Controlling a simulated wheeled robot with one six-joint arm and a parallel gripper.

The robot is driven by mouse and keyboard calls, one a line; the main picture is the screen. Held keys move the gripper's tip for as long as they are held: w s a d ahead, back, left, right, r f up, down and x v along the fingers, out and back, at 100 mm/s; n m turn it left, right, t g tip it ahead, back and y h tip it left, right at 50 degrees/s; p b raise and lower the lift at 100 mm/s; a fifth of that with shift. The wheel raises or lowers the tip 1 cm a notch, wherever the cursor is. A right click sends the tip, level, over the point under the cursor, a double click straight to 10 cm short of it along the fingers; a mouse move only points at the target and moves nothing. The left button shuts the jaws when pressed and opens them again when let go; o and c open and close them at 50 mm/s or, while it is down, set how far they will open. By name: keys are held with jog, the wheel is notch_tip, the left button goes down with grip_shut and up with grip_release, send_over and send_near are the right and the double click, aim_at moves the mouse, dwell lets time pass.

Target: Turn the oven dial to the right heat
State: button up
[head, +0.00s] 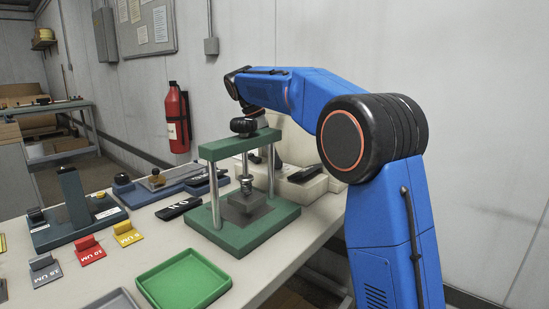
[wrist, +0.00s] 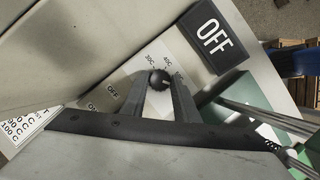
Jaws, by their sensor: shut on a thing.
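In the wrist view, a small round black dial (wrist: 159,79) stands on a pale panel (wrist: 130,85) printed with OFF, 30C, 40C and another mark too blurred to read. My gripper (wrist: 160,88) has its two grey fingers on either side of the dial, shut on it. A short pale line shows on the dial, but I cannot tell which mark it points to. In the head view, the cream oven body (head: 313,186) is partly visible behind the press. My gripper and the dial are hidden there or too unclear to make out.
A green press (head: 226,235) with metal posts stands in front of the oven. A dark OFF plate (wrist: 211,36) lies close beside the dial panel. A green tray (head: 184,281) and several coloured blocks sit on the table. A red extinguisher (head: 177,118) hangs on the wall.

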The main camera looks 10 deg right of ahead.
jog(key=shift+w+m+g+y, duration=0.15)
jog(key=shift+m+g, duration=0.15)
jog(key=shift+m, duration=0.55)
jog(key=shift+m+g+y, duration=0.15)
jog(key=shift+m+g, duration=0.15)
jog(key=shift+m, duration=0.55)
jog(key=o, duration=1.1)
jog(key=shift+c, duration=0.2)
